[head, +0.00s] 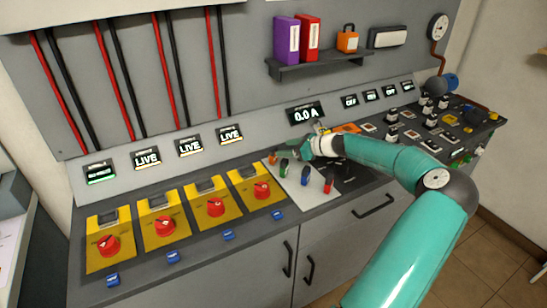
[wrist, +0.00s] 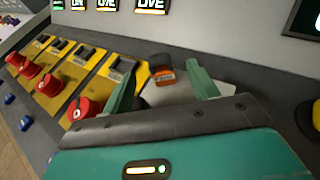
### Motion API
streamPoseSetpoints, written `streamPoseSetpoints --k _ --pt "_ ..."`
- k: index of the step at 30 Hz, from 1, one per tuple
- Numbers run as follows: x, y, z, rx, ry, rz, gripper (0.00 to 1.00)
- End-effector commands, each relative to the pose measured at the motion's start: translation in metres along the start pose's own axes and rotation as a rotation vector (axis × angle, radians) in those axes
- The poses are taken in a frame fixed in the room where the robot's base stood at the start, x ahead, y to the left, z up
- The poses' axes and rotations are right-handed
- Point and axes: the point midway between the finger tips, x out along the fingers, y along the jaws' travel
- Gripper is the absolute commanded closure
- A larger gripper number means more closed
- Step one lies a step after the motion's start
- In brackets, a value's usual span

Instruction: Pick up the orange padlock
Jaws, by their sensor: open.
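The orange padlock (head: 272,158) stands at the left end of a pale plate on the console, beside the green padlock (head: 284,166). In the wrist view the orange padlock (wrist: 166,77) shows its orange body and dark top, between my fingers in the picture and beyond them. My gripper (head: 292,149) is just right of the orange padlock in the head view. In the wrist view my gripper (wrist: 163,66) has its two green fingers wide apart with nothing held.
The blue padlock (head: 305,178) and red padlock (head: 328,184) stand on the same plate (head: 303,197). Yellow panels with red rotary switches (head: 262,190) lie to the left. Knobs crowd the right side.

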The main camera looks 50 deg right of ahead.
Motion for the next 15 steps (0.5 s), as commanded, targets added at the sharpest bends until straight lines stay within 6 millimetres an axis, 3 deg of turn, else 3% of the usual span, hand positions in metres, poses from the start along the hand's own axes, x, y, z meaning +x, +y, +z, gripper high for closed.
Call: streamPoseSetpoints --k 6,15 --pt "0.034 0.002 0.002 0.001 -0.002 0.003 0.41" --pt "0.039 0.002 0.002 -0.001 0.0 0.0 0.41"
